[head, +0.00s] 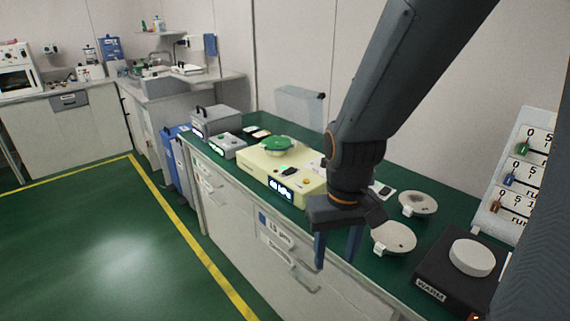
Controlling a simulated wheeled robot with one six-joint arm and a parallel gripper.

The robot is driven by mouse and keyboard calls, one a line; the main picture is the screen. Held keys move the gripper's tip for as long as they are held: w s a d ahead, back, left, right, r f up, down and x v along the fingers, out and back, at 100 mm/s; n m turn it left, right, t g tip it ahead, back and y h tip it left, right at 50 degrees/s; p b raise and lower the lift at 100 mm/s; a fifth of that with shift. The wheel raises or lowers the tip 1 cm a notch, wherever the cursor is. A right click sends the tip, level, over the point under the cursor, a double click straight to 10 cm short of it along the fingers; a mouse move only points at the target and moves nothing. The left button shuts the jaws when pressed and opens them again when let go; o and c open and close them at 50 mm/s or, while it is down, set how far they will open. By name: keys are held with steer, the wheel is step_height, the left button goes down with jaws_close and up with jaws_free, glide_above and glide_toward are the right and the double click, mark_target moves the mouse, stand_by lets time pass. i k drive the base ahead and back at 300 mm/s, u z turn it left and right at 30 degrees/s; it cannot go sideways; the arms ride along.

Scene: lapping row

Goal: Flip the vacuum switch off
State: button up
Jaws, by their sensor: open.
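I cannot tell which control is the vacuum switch, as no readable label names it. A small grey box (228,146) with a dark and a green control on top stands on the green bench top. Beside it, a cream machine (282,172) carries a green round plate, a dark rocker-like part (289,170), a yellow button and a lit display on its front. My gripper (338,252) is open and empty, pointing down at the bench's front edge, to the right of the cream machine and apart from it. My arm hides part of the bench behind.
Two pale round dishes (418,204) (394,237) lie right of my gripper. A black warmer (458,268) with a white disc stands at the right. A board with coloured levers (518,170) is behind it. A larger grey box (216,121) stands at the bench's far end. The green floor at left is clear.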

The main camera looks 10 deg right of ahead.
mark_target(290, 170)
steer(key=u, duration=0.6)
steer(key=k, duration=0.6)
steer(key=u, duration=0.8)
steer(key=i, duration=1.45)
steer(key=z, duration=1.05)
steer(key=i, duration=0.4)
steer(key=z, duration=0.35)
